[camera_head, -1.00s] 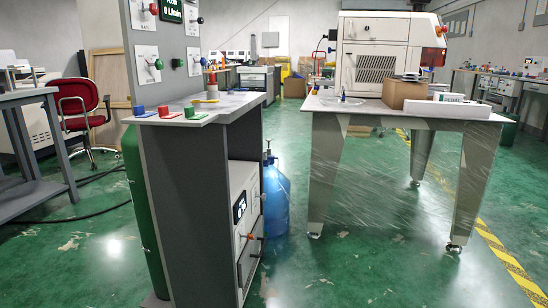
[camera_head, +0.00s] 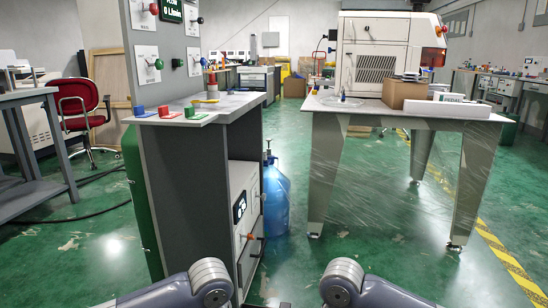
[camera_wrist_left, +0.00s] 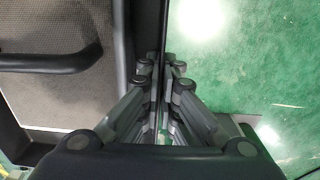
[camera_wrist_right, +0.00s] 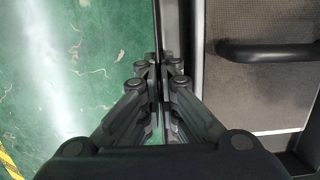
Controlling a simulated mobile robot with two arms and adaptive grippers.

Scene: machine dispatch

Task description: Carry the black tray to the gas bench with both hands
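The black tray shows only in the wrist views. Its dark side wall is in the left wrist view (camera_wrist_left: 148,30) and in the right wrist view (camera_wrist_right: 185,30), with a grey speckled surface inside. My left gripper (camera_wrist_left: 162,72) has its fingers closed on either side of one wall. My right gripper (camera_wrist_right: 163,70) has its fingers closed on the opposite wall. Green floor shows beyond both walls. The gas bench (camera_head: 235,108) stands left of centre in the head view, with a grey panel of knobs and a display. Parts of my arms show at the bottom; the grippers are hidden there.
A table (camera_head: 400,108) with a white machine (camera_head: 375,55) and a cardboard box (camera_head: 402,93) stands to the right. A blue bottle (camera_head: 275,200) is beside the gas bench. A red chair (camera_head: 78,105) is at left.

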